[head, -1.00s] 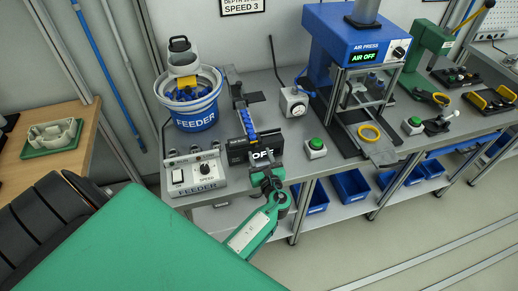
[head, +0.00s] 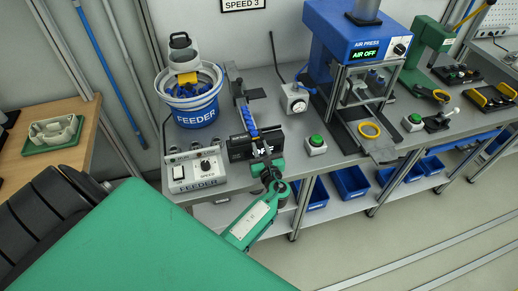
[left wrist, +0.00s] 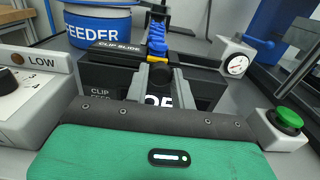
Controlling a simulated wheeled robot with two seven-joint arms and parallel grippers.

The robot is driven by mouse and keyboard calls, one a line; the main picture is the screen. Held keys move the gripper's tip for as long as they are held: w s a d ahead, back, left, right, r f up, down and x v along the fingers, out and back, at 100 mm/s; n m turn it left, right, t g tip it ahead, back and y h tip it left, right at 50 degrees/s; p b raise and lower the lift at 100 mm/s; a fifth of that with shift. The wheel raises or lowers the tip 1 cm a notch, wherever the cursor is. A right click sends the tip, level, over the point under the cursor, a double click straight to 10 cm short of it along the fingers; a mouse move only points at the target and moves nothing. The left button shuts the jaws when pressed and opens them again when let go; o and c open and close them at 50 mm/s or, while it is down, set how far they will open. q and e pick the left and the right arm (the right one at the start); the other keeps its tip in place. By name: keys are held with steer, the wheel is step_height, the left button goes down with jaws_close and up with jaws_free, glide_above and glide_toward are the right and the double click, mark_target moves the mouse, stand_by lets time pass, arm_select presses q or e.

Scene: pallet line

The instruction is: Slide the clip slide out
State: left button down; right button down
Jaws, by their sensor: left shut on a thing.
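The clip slide, with its dark labelled bar (left wrist: 118,48), sits on top of the black clip feed box (left wrist: 95,78) in the left wrist view. Blue clips (left wrist: 156,38) stand in a row on the rail behind it, and they also show in the head view (head: 249,122). My left gripper (head: 263,150) is at the front of the box. Its two dark fingers (left wrist: 160,74) are shut on the front part of the clip slide. The fingers hide the gripped part and some of the box's lit "OFF" display.
The feeder bowl (head: 192,105) and its control box (head: 195,172) stand left of the clip feed. A green button (head: 316,143) and a dial box (head: 294,99) are to its right, before the air press (head: 352,40). The floor at the right front is clear.

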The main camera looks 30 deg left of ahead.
arm_select(q)
steer(key=w+d+b, duration=0.1)
steer(key=w+d, duration=0.1)
steer(key=w+d+b, duration=0.1)
steer(key=w+d, duration=0.1)
steer(key=w, duration=0.1)
steer(key=shift+w+d+b, duration=0.3)
steer(key=shift+d, duration=0.1)
steer(key=c, duration=1.3)
jaws_free()
steer(key=shift+o, duration=0.6)
steer(key=shift+w+d, duration=0.1)
steer(key=shift+s+d, duration=0.2)
steer(key=shift+s, duration=0.1)
steer(key=p+v, duration=0.2)
steer(key=v, duration=1.1)
steer(key=shift+p, duration=0.4)
